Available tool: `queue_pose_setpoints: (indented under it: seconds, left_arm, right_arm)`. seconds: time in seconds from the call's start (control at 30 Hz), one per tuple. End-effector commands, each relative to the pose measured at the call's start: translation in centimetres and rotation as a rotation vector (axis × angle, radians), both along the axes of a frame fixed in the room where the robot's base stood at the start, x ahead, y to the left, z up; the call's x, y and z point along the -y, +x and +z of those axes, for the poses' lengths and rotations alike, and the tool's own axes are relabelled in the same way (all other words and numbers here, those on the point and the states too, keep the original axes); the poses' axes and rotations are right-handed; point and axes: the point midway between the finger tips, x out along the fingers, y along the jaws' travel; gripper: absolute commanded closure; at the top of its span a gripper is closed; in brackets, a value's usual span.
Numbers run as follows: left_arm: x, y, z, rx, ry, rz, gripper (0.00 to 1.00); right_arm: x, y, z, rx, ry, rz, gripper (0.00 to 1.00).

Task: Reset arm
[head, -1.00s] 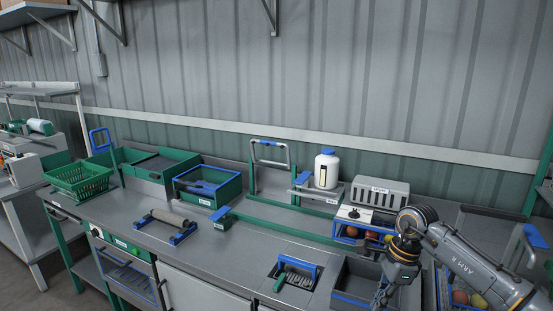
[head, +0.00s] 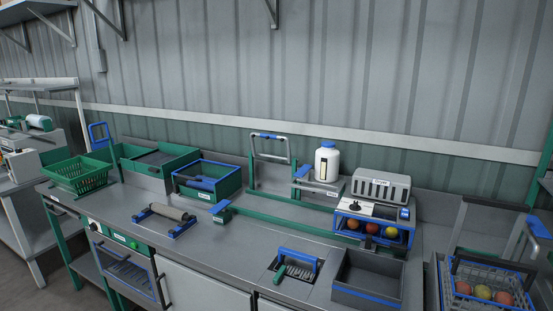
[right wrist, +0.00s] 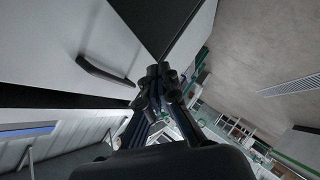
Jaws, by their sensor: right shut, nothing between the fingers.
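My right gripper (right wrist: 160,85) shows in the right wrist view, its dark fingers together with nothing between them. It hangs beside a pale cabinet front with a dark handle (right wrist: 105,72). My right arm and gripper are out of the head view. My left gripper is in neither current view.
A wire basket of tomatoes (head: 448,297) stands at right. A green basket (head: 65,177) is at left.

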Motion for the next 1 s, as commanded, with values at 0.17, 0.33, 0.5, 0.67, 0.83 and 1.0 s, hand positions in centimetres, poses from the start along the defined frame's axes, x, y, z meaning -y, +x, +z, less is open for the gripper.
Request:
queue_pose_setpoints:
  seconds: [0.17,0.33,0.5,0.67,0.83,1.0]
  left_arm:
    - [0.0,0.0,-0.6,0.0,0.0,0.0,1.0]
    - [0.0,0.0,-0.9,0.0,0.001,0.0,1.0]
    - [0.0,0.1,-1.2,0.001,0.001,0.0,1.0]
    - [-0.1,0.1,-1.4,0.001,0.001,0.0,1.0]
    - [-0.1,0.1,-1.4,0.001,0.001,0.0,1.0]
    - [-0.1,0.1,-1.4,0.001,0.001,0.0,1.0]
  right_arm:
    - [3.1,-10.4,-9.5,-0.329,0.111,-0.328,1.0]
    - [4.8,-21.7,-15.9,-0.609,0.179,-0.611,1.0]
    - [5.2,-32.8,-19.6,-0.85,0.222,-0.86,1.0]
    - [5.0,-39.9,-20.9,-0.991,0.239,-1.011,1.0]
    - [4.7,-42.6,-21.2,-1.046,0.244,-1.071,1.0]
    - [4.7,-42.6,-21.2,-1.046,0.244,-1.071,1.0]
